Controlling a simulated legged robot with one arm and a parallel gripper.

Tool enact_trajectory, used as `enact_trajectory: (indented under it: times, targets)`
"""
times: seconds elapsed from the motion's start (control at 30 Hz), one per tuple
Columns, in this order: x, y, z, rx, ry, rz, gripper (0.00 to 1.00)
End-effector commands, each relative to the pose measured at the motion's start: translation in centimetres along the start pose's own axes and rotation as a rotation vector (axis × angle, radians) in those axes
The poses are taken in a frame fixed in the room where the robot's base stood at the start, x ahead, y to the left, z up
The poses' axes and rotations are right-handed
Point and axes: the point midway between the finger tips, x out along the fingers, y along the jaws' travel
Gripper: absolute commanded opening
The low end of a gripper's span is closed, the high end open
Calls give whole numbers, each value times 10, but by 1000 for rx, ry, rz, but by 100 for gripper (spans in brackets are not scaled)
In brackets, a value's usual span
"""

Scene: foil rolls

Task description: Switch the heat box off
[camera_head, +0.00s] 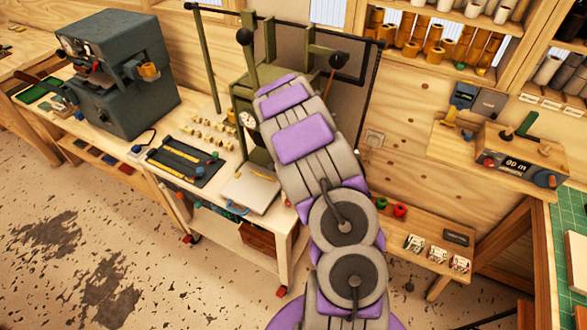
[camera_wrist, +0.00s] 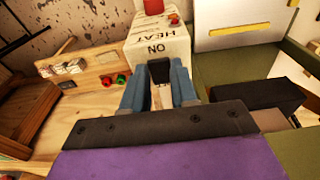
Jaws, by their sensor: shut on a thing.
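The heat box (camera_wrist: 158,47) is a pale box at the top middle of the wrist view, with "HEAT" and "ON" lettering upside down on it and a red part (camera_wrist: 173,18) near its far end. My gripper (camera_wrist: 160,72) is against the near end of the box, beside the "ON" lettering. In the head view my own arm hides the gripper and the heat box.
A green press frame (camera_head: 240,110) stands behind my arm. A workbench (camera_head: 273,225) with a tray of tools (camera_head: 185,160) is to the left. Red and green knobs (camera_head: 400,210) sit on a low shelf to the right. A display box (camera_head: 520,160) is further right.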

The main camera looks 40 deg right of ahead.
Motion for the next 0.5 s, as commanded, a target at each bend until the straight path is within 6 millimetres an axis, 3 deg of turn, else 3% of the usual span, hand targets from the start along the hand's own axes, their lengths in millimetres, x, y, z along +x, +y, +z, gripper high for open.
enact_trajectory:
  times: [0.33, 0.37, 0.5]
  targets:
    - [-1, 0, -1, 0, -8, -2, 0]
    - [-1, 0, -1, 0, -8, -2, 30]
    - [0, 0, -1, 0, -8, -2, 43]
